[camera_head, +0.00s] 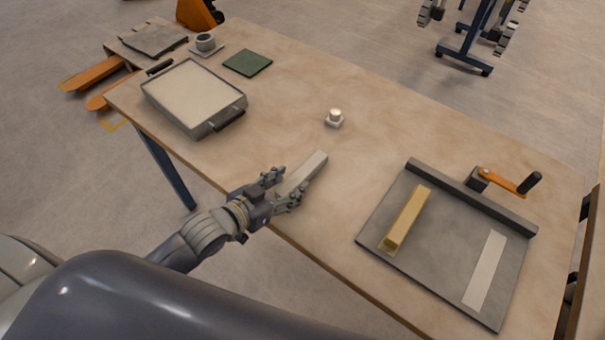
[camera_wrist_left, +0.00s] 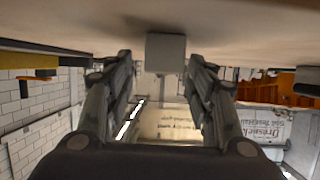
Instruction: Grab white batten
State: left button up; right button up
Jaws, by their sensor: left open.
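The white batten (camera_head: 312,168), a pale grey-white bar, lies on the wooden table near its front edge, pointing away to the upper right. My left gripper (camera_head: 288,186) is open at the batten's near end, with one finger on each side. In the left wrist view the batten's square end (camera_wrist_left: 166,53) shows between the two spread fingers, against the tabletop at the top of the picture. Whether a finger touches it I cannot tell. My right gripper is not in view.
A grey tilting board (camera_head: 385,222) at right holds a yellow bar (camera_head: 407,218) and a flat white strip (camera_head: 486,270); an orange crank (camera_head: 502,180) is behind. A sand tray (camera_head: 212,128) stands at left, and a small white-topped piece (camera_head: 334,118) beyond the batten.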

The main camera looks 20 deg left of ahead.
aim_at(300, 175)
pick_arm(q)
jog(key=w, duration=0.2)
jog(key=w+d, duration=0.1)
jog(key=shift+w+d+f+p, duration=0.1)
jog(key=shift+w+f+p, duration=0.15)
jog(key=shift+p, duration=0.05)
jog(key=shift+w+d+f, duration=0.15)
jog(key=shift+w, duration=0.15)
jog(key=shift+w+d, duration=0.1)
jog(key=shift+c, duration=1.1)
jog(key=c, duration=1)
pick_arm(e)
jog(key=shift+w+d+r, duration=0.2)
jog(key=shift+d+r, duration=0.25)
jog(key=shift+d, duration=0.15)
